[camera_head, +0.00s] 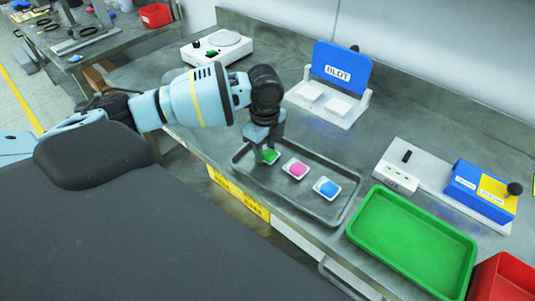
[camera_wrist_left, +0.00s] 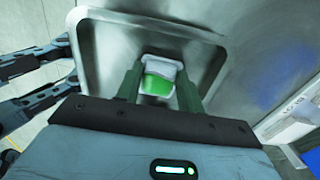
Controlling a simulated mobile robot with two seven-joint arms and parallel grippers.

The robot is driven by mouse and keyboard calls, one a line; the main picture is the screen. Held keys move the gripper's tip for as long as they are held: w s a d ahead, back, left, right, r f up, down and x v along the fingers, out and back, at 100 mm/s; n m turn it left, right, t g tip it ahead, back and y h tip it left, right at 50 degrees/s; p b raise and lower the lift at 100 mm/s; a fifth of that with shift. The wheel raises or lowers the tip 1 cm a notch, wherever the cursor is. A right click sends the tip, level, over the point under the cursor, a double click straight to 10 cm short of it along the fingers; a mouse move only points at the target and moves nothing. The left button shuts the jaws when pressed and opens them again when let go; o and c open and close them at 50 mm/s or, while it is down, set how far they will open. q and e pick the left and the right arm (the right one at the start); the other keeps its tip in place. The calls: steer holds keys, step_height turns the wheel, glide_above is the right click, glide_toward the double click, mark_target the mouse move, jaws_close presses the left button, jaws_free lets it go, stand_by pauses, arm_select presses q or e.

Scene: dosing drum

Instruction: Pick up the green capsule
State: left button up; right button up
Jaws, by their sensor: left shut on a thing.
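The green capsule (camera_head: 270,156) sits at the left end of a dark grey tray (camera_head: 325,212). My left gripper (camera_head: 264,155) reaches down over it and is shut on it. In the left wrist view the capsule (camera_wrist_left: 157,85), green with a white rim, lies between the two fingers of my left gripper (camera_wrist_left: 160,88). The fingers hide part of its sides. A pink capsule (camera_head: 296,169) and a blue capsule (camera_head: 327,188) lie in the same tray to the right, each with a white rim. My right gripper is not in view.
A green tray (camera_head: 412,241) and a red bin (camera_head: 503,278) stand at the right. Behind are a blue BLOT stand (camera_head: 341,68), a white device with a round plate (camera_head: 217,46), and a blue-and-yellow box with a black knob (camera_head: 481,190). Bare bench lies around the dark tray.

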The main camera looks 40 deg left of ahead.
mark_target(265, 151)
arm_select(q)
steer(key=shift+r, duration=0.2)
